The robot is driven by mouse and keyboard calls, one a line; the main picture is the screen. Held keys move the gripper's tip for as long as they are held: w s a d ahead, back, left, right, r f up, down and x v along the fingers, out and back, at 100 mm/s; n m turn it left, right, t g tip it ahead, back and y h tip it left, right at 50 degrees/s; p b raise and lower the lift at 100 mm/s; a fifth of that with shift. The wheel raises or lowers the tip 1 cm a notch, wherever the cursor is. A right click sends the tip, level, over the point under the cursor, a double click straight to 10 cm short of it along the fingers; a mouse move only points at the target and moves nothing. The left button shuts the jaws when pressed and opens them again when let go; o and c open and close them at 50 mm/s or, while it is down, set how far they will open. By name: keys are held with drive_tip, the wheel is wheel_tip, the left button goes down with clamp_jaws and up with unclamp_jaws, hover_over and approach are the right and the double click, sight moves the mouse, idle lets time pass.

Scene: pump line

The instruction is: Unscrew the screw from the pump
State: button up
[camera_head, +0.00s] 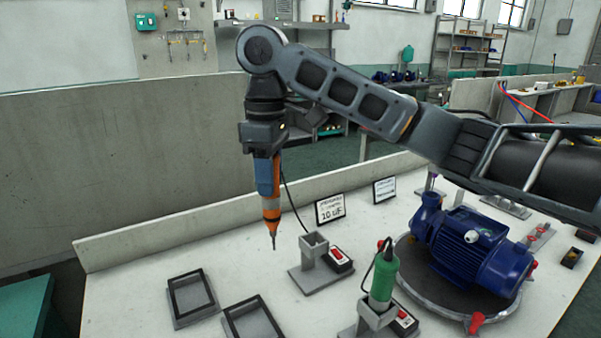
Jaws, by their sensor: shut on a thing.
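My gripper (265,150) points straight down and is shut on an orange and blue electric screwdriver (270,205). The screwdriver is upright, with its thin dark bit hanging in the air left of the pump, apart from it. The blue pump (480,252) lies on a dark round turntable (420,285) at the right of the table. A small pale round part (472,237) shows on the pump's side. I cannot make out the screw at this size.
An empty grey holder (312,255) stands by a sign. A green screwdriver (384,275) sits in a second holder (368,318). Two shallow dark-rimmed trays (193,315) (234,332) lie at the front left. Red knobs flank the turntable.

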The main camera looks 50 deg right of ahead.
drive_tip(key=w+a+r+p, duration=0.2)
drive_tip(key=a+r+p, duration=0.3)
drive_tip(key=a, duration=0.3)
drive_tip(key=shift+w, duration=0.15)
idle(0.8)
drive_tip(key=shift+d, duration=0.1)
